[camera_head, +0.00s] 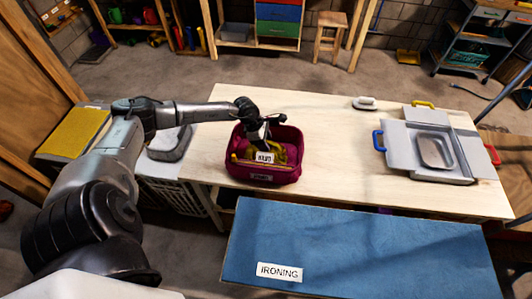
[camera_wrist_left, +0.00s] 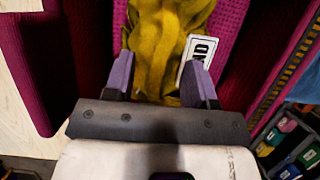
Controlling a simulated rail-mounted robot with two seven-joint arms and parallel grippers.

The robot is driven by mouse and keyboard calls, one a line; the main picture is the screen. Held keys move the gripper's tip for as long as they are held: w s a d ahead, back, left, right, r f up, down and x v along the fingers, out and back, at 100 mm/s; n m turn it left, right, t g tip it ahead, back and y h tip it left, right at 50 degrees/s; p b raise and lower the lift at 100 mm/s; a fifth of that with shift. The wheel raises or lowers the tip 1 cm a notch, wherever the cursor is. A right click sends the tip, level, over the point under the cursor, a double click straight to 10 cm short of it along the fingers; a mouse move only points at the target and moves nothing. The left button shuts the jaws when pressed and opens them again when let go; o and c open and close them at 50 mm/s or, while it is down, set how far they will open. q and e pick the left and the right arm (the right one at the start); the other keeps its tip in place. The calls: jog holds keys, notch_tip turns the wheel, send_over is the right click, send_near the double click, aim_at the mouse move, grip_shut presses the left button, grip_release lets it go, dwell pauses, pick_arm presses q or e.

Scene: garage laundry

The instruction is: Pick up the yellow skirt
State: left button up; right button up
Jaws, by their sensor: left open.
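The yellow skirt (camera_head: 282,154) lies crumpled inside a magenta basket (camera_head: 265,170) on the wooden table. My left gripper (camera_head: 264,142) reaches down into the basket from above. In the left wrist view the skirt (camera_wrist_left: 165,45) lies between and beyond the two purple fingertips of my left gripper (camera_wrist_left: 158,75), which are apart. A white label with black letters (camera_wrist_left: 196,52) lies by the right finger. I cannot tell whether the fingers touch the cloth. My right gripper is not in view.
The light wooden table (camera_head: 330,165) is clear right of the basket up to a grey tray unit (camera_head: 398,160) with a metal dish (camera_head: 434,151). A blue ironing board (camera_head: 360,245) lies in front.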

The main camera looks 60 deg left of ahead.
pick_arm(q)
jog(key=shift+w+f, duration=0.15)
jog(key=shift+f, duration=0.2)
jog(key=shift+c, duration=0.5)
grip_shut()
